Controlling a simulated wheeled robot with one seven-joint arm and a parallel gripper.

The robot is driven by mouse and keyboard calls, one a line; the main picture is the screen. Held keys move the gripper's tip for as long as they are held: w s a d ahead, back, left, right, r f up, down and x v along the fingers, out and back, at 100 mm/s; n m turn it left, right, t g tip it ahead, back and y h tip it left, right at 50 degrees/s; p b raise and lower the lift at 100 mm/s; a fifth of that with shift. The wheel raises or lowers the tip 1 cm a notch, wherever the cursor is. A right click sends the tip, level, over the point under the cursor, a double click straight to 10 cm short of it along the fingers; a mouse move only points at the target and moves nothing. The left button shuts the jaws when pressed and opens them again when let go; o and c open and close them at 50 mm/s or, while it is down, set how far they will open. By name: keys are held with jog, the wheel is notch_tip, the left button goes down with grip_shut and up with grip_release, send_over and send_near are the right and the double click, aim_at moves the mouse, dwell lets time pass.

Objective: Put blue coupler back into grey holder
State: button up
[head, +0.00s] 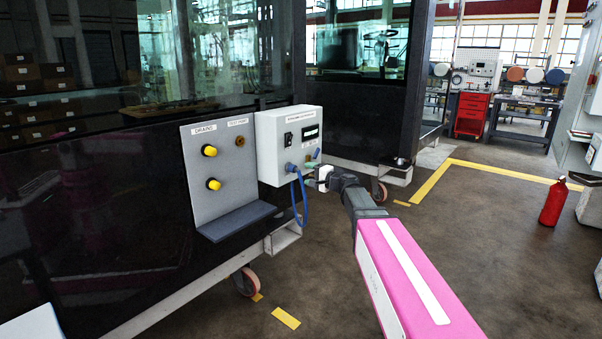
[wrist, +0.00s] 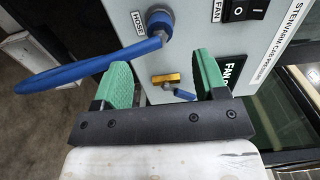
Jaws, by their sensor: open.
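The blue coupler (head: 291,168) is at the lower left of the white control box's front, with a blue hose hanging from it. In the wrist view the coupler (wrist: 160,20) shows near the top, against a dark grey round fitting beside a HOSE label. I cannot tell whether that fitting is the grey holder or how deep the coupler sits. My gripper (head: 314,174) is in front of the box's lower edge, right of the coupler. In the wrist view my gripper (wrist: 163,68) is open, its green fingers apart with nothing held between them.
A brass valve with a blue lever (wrist: 172,79) lies beyond the gap between my fingers. The white box (head: 270,130) has switches. Left of it a grey panel (head: 205,160) carries yellow knobs above a dark ledge (head: 238,221).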

jog(key=shift+v, duration=1.55)
jog(key=o, duration=0.6)
jog(key=shift+a, duration=0.1)
jog(key=shift+o, duration=0.2)
jog(key=v, duration=0.9)
jog(key=s+a+f+n+g+h, duration=0.1)
jog(key=s+f+n+g+h, duration=0.3)
jog(key=f, duration=0.7)
jog(key=s+d+f+n+g+h, duration=0.1)
jog(key=s+d+f+g+h, duration=0.2)
jog(key=s+f, duration=0.6)
jog(key=s+d+f+n+g+h, duration=0.2)
jog(key=s+d+f+g+h, duration=0.2)
jog(key=s+f, duration=0.5)
jog(key=d+f+h, duration=0.1)
jog(key=d+h, duration=0.1)
jog(key=h, duration=0.1)
jog(key=shift+s+d+n, duration=0.2)
jog(key=shift+d+n, duration=0.1)
jog(key=shift+d, duration=0.05)
